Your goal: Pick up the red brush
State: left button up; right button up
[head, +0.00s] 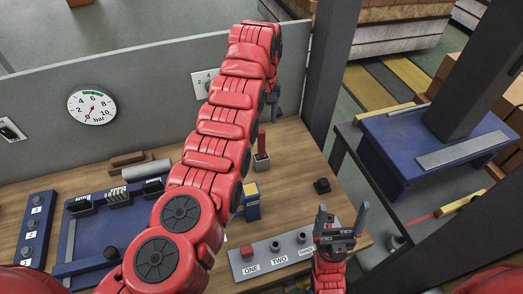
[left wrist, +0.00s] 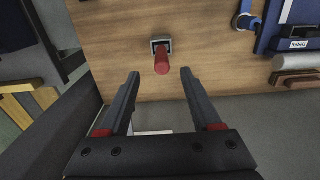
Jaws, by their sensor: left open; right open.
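The red brush (head: 262,140) stands upright in a small grey square holder (head: 261,162) on the wooden table, just right of my left arm. In the left wrist view the red brush (left wrist: 162,63) rises from its holder (left wrist: 154,41) toward the camera. My left gripper (left wrist: 159,75) is open, with the brush's end showing between and slightly beyond its fingertips; contact is not visible. In the head view my left gripper (head: 276,102) is partly hidden and sits above the brush. My right gripper (head: 340,218) is open and empty near the table's right front.
A grey labelled panel (head: 285,258) with a red block and knobs lies at the front. A grey partition (head: 150,75) backs the table; a dark post (head: 330,70) rises at right.

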aim_at(261, 145)
pick_arm(q)
jog(key=f, duration=0.7)
jog(key=shift+w+f, duration=0.25)
jog(key=shift+f, duration=0.3)
jog(key=f+b, duration=0.2)
jog(key=f, duration=0.1)
jog(key=f+b, duration=0.1)
jog(key=f, duration=0.1)
jog(key=shift+w+a+f, duration=0.2)
jog(key=shift+a, duration=0.05)
jog(key=shift+r, duration=0.1)
grip_shut()
